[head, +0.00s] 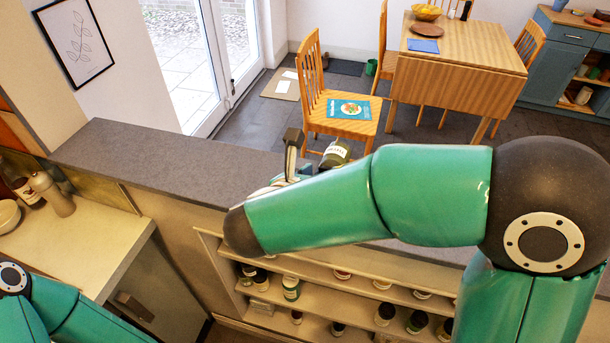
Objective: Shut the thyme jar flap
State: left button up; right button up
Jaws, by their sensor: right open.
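My left gripper is out of view; only part of my left arm shows at the lower left.
The grey ledge (170,165) is clear to the left. Below it, a shelf rack (320,292) holds several small jars. A worktop (85,245) with a bowl (8,215) and bottles is at left. A chair (342,128) and a table (460,65) stand beyond.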

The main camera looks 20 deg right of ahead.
jog(key=v, duration=1.2)
jog(key=shift+f, duration=0.15)
